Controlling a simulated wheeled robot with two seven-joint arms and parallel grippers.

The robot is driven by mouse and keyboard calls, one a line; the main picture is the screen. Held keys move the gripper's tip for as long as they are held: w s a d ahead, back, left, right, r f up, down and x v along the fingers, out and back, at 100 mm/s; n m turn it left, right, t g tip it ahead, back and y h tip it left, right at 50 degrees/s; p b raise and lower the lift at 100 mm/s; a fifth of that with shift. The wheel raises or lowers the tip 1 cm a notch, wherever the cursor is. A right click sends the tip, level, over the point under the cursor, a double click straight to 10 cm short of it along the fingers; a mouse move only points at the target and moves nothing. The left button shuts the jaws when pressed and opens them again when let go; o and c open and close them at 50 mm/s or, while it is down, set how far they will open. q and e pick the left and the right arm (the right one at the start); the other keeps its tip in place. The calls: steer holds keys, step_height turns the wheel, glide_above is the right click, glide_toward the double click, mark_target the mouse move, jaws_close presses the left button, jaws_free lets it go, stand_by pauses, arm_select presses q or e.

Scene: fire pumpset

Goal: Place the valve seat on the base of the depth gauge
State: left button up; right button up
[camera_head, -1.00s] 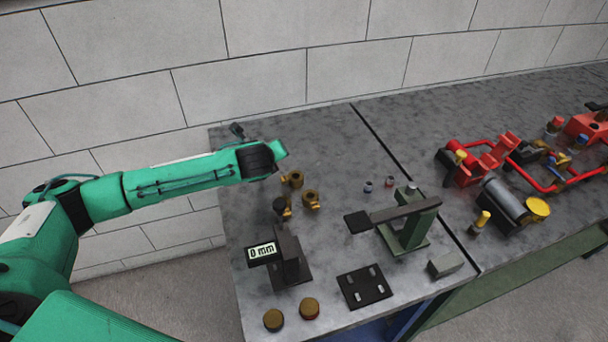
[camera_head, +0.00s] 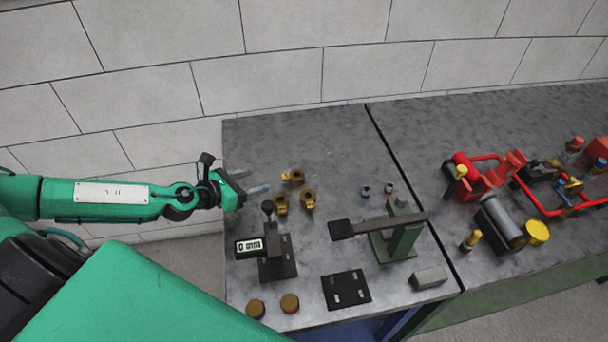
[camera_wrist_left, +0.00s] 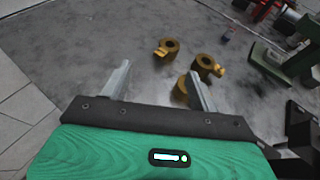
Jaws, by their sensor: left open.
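Three brass ring-shaped parts with side tabs, which look like valve seats, stand grouped on the grey table: a back one (camera_head: 293,177), a left one (camera_head: 281,204) and a right one (camera_head: 307,200). The dark depth gauge (camera_head: 268,238), reading 0 mm, stands just in front of them on its dark base (camera_head: 287,262). My left gripper (camera_head: 257,180) is open and empty, left of the brass parts. In the left wrist view its fingers (camera_wrist_left: 158,88) are spread, with one brass part (camera_wrist_left: 182,91) beside the right finger, partly hidden. My right gripper is not in view.
Two brass discs (camera_head: 289,303) lie at the front edge. A black slotted plate (camera_head: 346,289), a green press-like stand (camera_head: 400,235) and a grey block (camera_head: 429,278) are to the right. Red pump parts (camera_head: 485,175) fill the far right. The table's back left is clear.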

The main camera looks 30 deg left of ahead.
arm_select(q)
steer(key=shift+s+d, duration=0.1)
steer(key=shift+s, duration=0.05)
steer(key=shift+w+f, duration=0.1)
steer(key=shift+w, duration=0.1)
steer(key=p, duration=0.4)
glide_toward(297, 173)
steer(key=shift+w+f, duration=0.2)
steer(key=shift+w, duration=0.4)
steer(key=shift+w+f, duration=0.2)
steer(key=shift+w, duration=0.35)
steer(key=shift+w+d+f, duration=0.1)
steer(key=shift+w+d, duration=0.3)
steer(key=shift+w, duration=0.05)
steer(key=shift+p+x, duration=0.75)
steer(key=shift+x, duration=1.25)
steer(key=shift+s+d+f, duration=0.1)
steer(key=c, duration=1.2)
steer(key=shift+o, duration=0.2)
